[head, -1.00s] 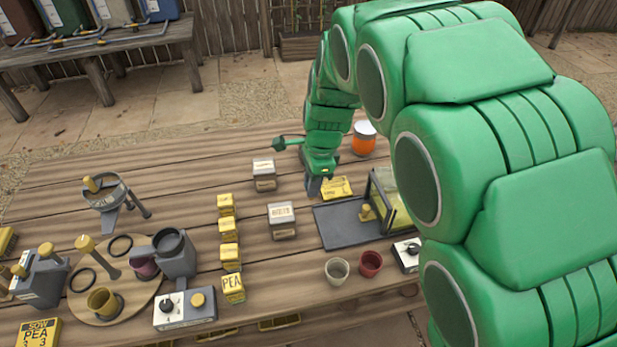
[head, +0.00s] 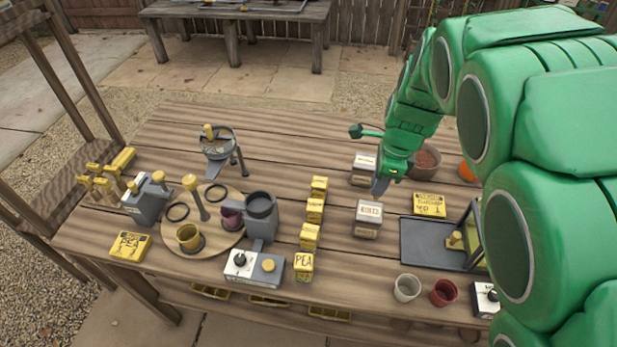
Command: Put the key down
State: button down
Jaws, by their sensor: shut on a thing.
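My gripper (head: 380,186) points down over the table, just right of two grey labelled boxes. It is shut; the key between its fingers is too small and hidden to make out. In the picture the fingers overlap the right edge of the rear grey box (head: 360,171). The front grey box (head: 368,219) stands nearer the camera. I cannot tell how high the fingertips are above the wood.
A yellow card (head: 429,204) and a dark tray (head: 425,245) lie to the right. Yellow seed boxes (head: 314,210) stand in a row to the left. A round board (head: 215,240) holds pots and rings. Bare table planks (head: 280,160) lie behind the seed boxes.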

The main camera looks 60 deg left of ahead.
jog(key=s+a, duration=0.9)
jog(key=a, duration=0.4)
jog(key=shift+w+a+f, duration=0.95)
jog(key=shift+a+f, duration=0.75)
jog(key=shift+a, duration=0.4)
jog(key=shift+w+a+f, duration=0.9)
jog(key=shift+a+f, duration=0.8)
jog(key=shift+a, duration=0.45)
jog(key=shift+w+a+f, duration=0.95)
jog(key=shift+a+f, duration=0.75)
jog(key=shift+a, duration=0.4)
jog(key=shift+f, duration=1.45)
jog(key=shift+f, duration=0.15)
jog(key=c, duration=1)
grip_release()
jog(key=shift+c, duration=0.2)
notch_tip(320, 180, up, 12)
jog(key=w+d, duration=0.1)
jog(key=shift+w, duration=0.2)
